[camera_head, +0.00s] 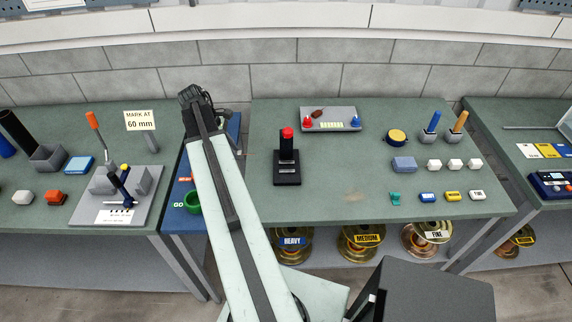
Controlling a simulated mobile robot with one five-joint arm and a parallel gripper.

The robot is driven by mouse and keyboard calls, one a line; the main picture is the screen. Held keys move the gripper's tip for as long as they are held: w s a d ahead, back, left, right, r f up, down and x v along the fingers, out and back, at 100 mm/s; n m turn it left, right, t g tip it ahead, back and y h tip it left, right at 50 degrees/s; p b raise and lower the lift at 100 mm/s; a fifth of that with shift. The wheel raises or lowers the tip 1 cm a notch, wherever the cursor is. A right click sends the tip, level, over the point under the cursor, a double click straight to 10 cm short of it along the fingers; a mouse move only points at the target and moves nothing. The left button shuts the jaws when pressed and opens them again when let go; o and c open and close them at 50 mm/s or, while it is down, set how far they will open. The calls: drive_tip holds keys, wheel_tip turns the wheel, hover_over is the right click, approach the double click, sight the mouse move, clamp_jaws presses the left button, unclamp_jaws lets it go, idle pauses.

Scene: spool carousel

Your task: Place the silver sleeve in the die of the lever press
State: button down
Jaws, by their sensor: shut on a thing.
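The end of my arm, with my gripper (194,96), is over the back of the bench, near a blue-topped stand. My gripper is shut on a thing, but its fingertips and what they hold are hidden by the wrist. No silver sleeve can be made out. A device with an orange-handled lever (94,122) stands on a grey plate (140,208) at the left, with blue and grey blocks on it. I cannot tell if it is the lever press, and no die can be made out. A black upright with a red top (288,134) stands right of my arm.
My arm covers much of the blue-topped stand (176,222), which has a green ring (192,202). A grey tray (330,113) with red and blue pieces lies behind the black upright. Blocks and cups stand at right. Spools (362,250) sit below.

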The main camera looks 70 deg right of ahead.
drive_tip(key=s+d, duration=0.2)
drive_tip(key=s, duration=0.3)
drive_tip(key=s+d, duration=0.2)
drive_tip(key=s, duration=0.3)
drive_tip(key=s+d, duration=0.2)
drive_tip(key=s, duration=0.4)
drive_tip(key=shift+s+d, duration=0.25)
drive_tip(key=shift+s, duration=0.35)
wheel_tip(320, 180, down, 4)
drive_tip(key=b, duration=0.4)
drive_tip(key=shift+w, duration=0.15)
drive_tip(key=shift+r, duration=0.25)
drive_tip(key=shift+f+b, duration=0.4)
drive_tip(key=shift+f, duration=0.25)
drive_tip(key=c, duration=1.3)
unclamp_jaws()
drive_tip(key=shift+o, duration=0.2)
